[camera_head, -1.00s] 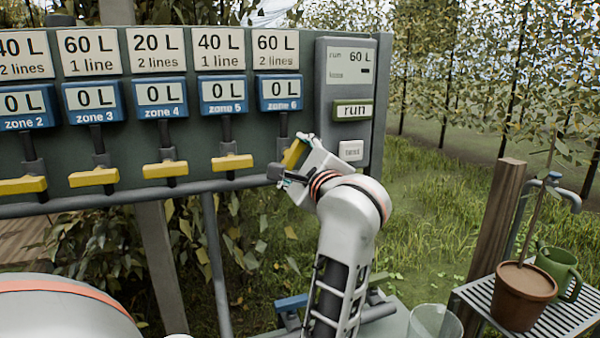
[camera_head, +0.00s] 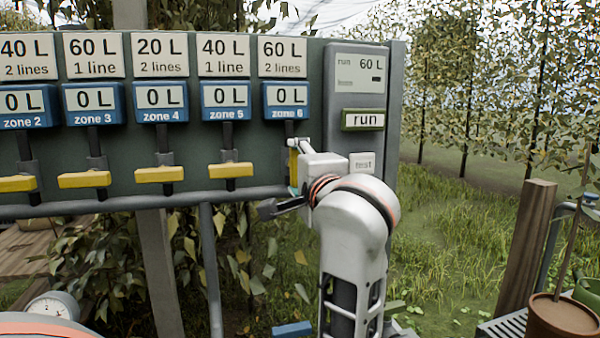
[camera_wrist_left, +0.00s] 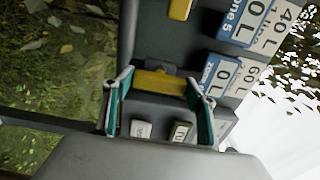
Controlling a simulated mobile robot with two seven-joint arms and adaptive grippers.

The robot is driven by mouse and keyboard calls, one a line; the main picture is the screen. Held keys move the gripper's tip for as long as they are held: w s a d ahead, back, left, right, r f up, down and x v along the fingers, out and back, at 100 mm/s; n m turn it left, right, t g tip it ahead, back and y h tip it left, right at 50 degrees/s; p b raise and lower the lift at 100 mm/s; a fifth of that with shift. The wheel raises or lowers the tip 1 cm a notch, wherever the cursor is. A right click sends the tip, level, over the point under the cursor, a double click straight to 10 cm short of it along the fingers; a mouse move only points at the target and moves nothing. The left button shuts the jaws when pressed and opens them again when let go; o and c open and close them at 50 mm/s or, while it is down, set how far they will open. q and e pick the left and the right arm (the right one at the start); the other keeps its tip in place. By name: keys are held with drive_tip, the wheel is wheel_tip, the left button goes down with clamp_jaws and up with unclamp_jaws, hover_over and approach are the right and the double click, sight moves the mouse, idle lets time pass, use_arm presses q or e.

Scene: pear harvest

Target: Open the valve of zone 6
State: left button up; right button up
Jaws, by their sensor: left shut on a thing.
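The zone 6 valve has a yellow handle (camera_head: 293,168) under the blue zone 6 display (camera_head: 286,101), which reads 0 L. This handle stands upright, while the other zones' yellow handles lie level. My left gripper (camera_head: 284,176) is at the handle, with one finger above and one below. In the left wrist view the yellow handle (camera_wrist_left: 160,83) lies between the two teal-lined fingers of my left gripper (camera_wrist_left: 160,92), shut on it. The gripper partly hides the handle and its stem in the head view. My right gripper is not in view.
The zone 5 handle (camera_head: 231,170) is close on the left. The control box with the run button (camera_head: 362,119) is on the right, with the test button (camera_head: 362,162) close behind my wrist. A grey pipe (camera_head: 130,205) runs below the handles. A plant pot (camera_head: 561,318) stands lower right.

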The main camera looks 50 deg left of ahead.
use_arm(q)
drive_tip(key=shift+r, duration=0.1)
idle(0.3)
drive_tip(key=o, duration=1.1)
drive_tip(key=shift+o, duration=0.2)
drive_tip(key=v, duration=0.7)
drive_tip(key=shift+d, duration=0.2)
drive_tip(key=shift+s, duration=0.1)
